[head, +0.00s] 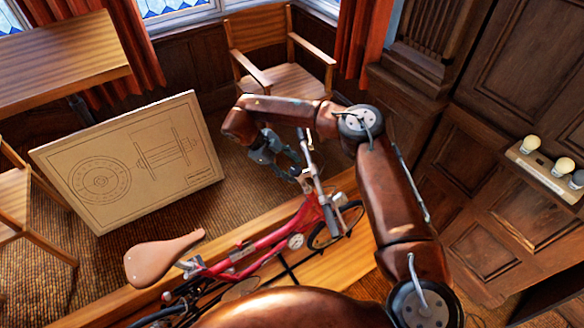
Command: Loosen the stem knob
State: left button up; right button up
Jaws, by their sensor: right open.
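A red bicycle (262,243) stands low in the middle of the picture on or beside a wooden surface, with a tan saddle (165,258) at the left. Its silver stem (318,182) rises near the front wheel (340,225). I cannot make out the stem knob clearly; it is too small or hidden among the handlebar parts. My right gripper (287,163) is open, just left of the upper stem and handlebar. Whether it touches them, I cannot tell. My left gripper is not in view.
A drawing board (150,155) with a wheel drawing leans behind the bicycle. A wooden armchair (285,75) stands at the back, a table (60,60) at the upper left, another chair (12,205) at the left edge. Bulbs sit on a wall panel (540,172) at the right.

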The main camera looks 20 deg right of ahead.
jog(key=v, duration=1.2)
jog(key=shift+f, duration=0.1)
